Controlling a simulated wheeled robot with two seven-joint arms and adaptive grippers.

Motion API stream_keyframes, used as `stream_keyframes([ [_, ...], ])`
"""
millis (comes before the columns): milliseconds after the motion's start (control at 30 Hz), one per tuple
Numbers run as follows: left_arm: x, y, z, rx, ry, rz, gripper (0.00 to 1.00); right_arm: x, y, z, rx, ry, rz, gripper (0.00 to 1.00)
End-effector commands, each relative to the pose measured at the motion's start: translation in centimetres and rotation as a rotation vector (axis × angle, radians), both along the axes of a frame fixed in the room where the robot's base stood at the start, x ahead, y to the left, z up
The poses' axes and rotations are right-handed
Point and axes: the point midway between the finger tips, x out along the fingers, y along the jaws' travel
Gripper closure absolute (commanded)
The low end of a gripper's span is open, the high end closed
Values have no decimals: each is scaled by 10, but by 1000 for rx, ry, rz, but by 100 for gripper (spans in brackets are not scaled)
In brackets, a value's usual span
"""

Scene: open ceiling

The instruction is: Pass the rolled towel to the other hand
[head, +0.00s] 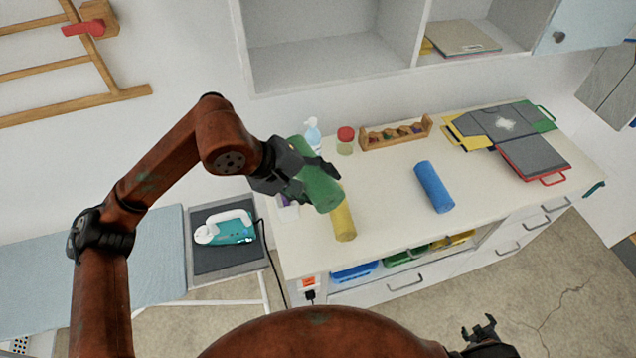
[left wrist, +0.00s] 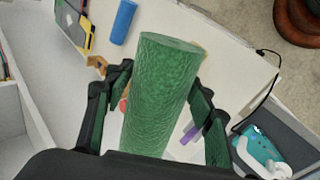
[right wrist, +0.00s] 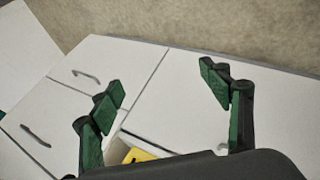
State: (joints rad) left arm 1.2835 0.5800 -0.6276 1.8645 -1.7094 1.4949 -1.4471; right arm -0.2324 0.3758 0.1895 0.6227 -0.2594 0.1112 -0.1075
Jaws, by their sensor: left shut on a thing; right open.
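My left gripper (head: 312,178) is shut on a green rolled towel (head: 322,190) and holds it above the left part of the counter. The green towel also fills the middle of the left wrist view (left wrist: 160,95), between the two fingers. A yellow rolled towel (head: 343,222) lies on the counter, partly hidden behind the green one. A blue rolled towel (head: 434,187) lies further right on the counter. My right gripper (head: 480,332) is low at the bottom right, in front of the drawers and apart from the towels. It is open and empty in the right wrist view (right wrist: 165,95).
An iron (head: 226,228) rests left of the counter. Open shelves (head: 330,60) hang above. The counter's front middle is clear.

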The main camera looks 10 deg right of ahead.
Motion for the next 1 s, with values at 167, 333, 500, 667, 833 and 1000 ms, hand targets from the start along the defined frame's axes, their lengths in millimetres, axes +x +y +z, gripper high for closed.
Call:
stream_keyframes([
  [167, 0, 0, 1, -1, 0, 0, 80, -29, 78, -50, 115, 74, -43, 29],
  [333, 0, 0, 0, -1, 0, 0, 80, -59, 153, -88, 217, 150, -82, 29],
  [500, 0, 0, 1, -1, 0, 0, 80, -89, 231, -117, 315, 229, -116, 29],
  [667, 0, 0, 1, -1, 0, 0, 80, -114, 296, -134, 393, 296, -142, 29],
  [833, 0, 0, 1, -1, 0, 0, 80, -131, 342, -143, 445, 345, -159, 29],
  [1000, 0, 0, 1, -1, -1, -1, 80, -138, 360, -146, 466, 364, -166, 29],
])
